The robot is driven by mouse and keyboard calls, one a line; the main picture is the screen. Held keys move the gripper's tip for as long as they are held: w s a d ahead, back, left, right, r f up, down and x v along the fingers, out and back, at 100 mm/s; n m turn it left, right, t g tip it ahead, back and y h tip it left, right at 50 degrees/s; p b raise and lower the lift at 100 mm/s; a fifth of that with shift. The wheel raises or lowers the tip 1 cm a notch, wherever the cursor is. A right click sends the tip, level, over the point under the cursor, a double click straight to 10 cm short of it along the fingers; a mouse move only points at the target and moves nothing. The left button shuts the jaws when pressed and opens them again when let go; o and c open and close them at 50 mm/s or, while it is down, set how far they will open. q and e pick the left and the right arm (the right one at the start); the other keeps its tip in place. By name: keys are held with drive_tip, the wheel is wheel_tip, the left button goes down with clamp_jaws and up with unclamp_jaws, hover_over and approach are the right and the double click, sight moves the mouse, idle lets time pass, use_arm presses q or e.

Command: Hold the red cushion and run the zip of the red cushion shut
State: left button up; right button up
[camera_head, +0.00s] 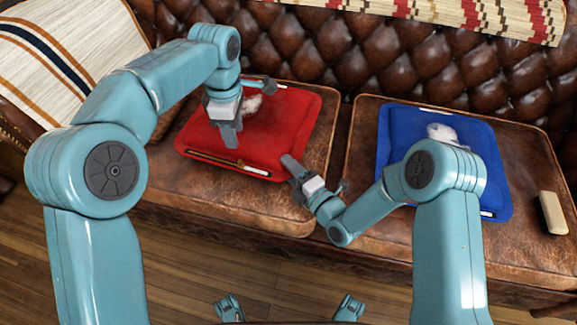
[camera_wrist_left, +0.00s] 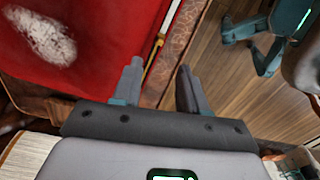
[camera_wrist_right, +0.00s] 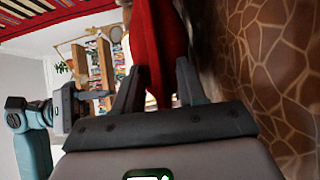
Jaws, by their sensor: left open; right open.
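The red cushion (camera_head: 262,128) lies on the left seat of the brown leather sofa, with a pale fluffy patch (camera_head: 252,104) on top. Its zip (camera_head: 222,162) runs along the front edge, with a gold-coloured strip showing. My right gripper (camera_head: 297,170) is open at the cushion's front right corner. In the right wrist view its fingers (camera_wrist_right: 158,85) stand around or just before the red edge (camera_wrist_right: 156,40); contact is unclear. The zip's slider is too small to tell.
A blue cushion (camera_head: 396,130) with a white patch lies on the right seat, partly behind my right arm. A beige and black brush-like block (camera_head: 552,213) sits at the far right. Striped blankets (camera_head: 70,55) hang over the sofa's arm and back.

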drive_tip(key=shift+w+a, duration=0.25)
drive_tip(key=shift+w, duration=0.1)
